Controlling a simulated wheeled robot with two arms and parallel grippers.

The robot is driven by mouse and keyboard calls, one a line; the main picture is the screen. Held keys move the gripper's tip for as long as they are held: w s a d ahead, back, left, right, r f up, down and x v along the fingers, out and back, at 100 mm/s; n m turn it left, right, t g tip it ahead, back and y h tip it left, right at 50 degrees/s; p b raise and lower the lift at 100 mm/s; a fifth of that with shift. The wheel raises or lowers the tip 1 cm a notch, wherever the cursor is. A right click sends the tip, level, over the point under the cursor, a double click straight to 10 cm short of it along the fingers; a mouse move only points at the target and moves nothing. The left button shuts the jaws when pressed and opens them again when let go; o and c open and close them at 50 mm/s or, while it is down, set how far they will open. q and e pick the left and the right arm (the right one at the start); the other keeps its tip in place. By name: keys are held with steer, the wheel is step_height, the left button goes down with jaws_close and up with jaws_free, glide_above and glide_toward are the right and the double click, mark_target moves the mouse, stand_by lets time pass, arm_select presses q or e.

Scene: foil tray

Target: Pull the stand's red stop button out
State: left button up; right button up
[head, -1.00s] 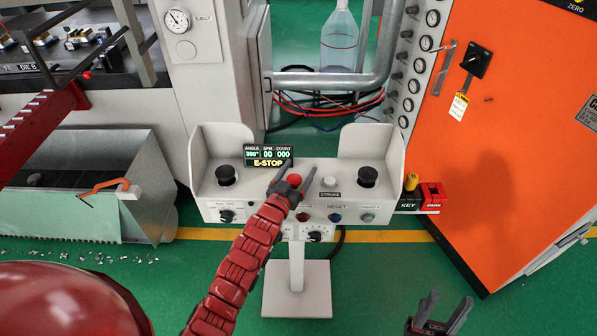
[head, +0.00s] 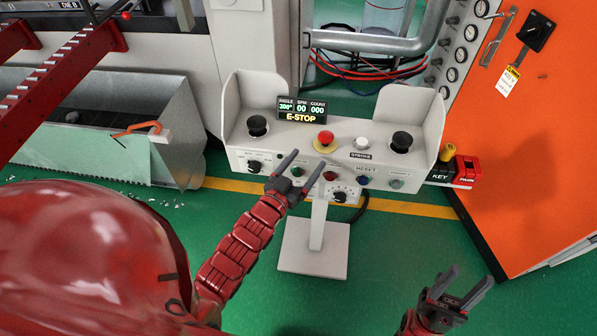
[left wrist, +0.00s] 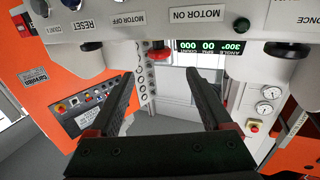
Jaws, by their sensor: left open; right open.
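The red stop button (head: 324,138) sits on a yellow base on the white stand's top panel (head: 275,140), just right of the display, which reads E-STOP. My left gripper (head: 308,161) is open and empty. In the head view its fingertips appear just below the button, apart from it, in front of the panel's lower face. In the left wrist view the panel is upside down, and a red knob (left wrist: 158,45) shows between the open fingers; it appears to be the stop button. My right gripper (head: 470,276) is open and empty at the lower right, away from the stand.
Black palm buttons (head: 257,126) flank the panel inside raised side guards, and a white button (head: 361,143) stands right of the stop button. Small knobs line the lower face. A key box (head: 465,170) juts out at right. An orange cabinet (head: 540,140) is further right.

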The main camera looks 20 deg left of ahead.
arm_select(q)
steer(key=shift+s+a, duration=0.15)
steer(key=shift+s, duration=1.45)
